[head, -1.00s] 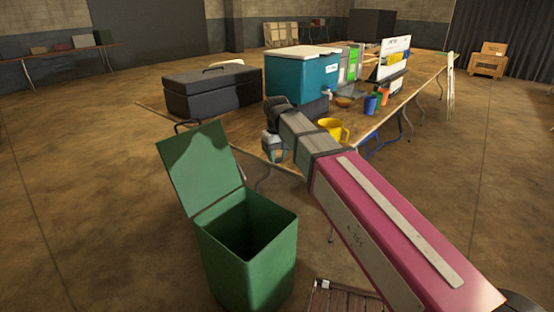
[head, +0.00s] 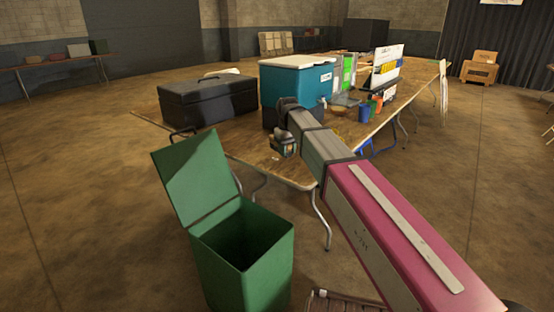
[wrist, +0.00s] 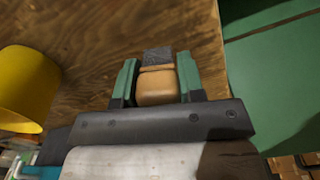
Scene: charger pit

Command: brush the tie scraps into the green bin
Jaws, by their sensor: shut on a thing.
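My gripper (head: 285,145) is low over the near left part of the wooden table (head: 290,176). In the wrist view its green-tipped fingers (wrist: 158,80) are shut on a tan wooden block with a dark grey end, seemingly a hand brush (wrist: 157,85). The green bin (head: 245,262) stands on the floor in front of the table's near corner. Its lid (head: 195,180) is tilted up and open; the lid seems to be the green panel in the wrist view (wrist: 275,70). A tiny pale speck lies by the gripper; I cannot make out any tie scraps clearly.
A yellow mug (wrist: 25,90) stands left in the wrist view. A black toolbox (head: 208,98), a teal cooler (head: 295,85) and a blue cup (head: 365,113) stand on the table. The floor left of the bin is clear.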

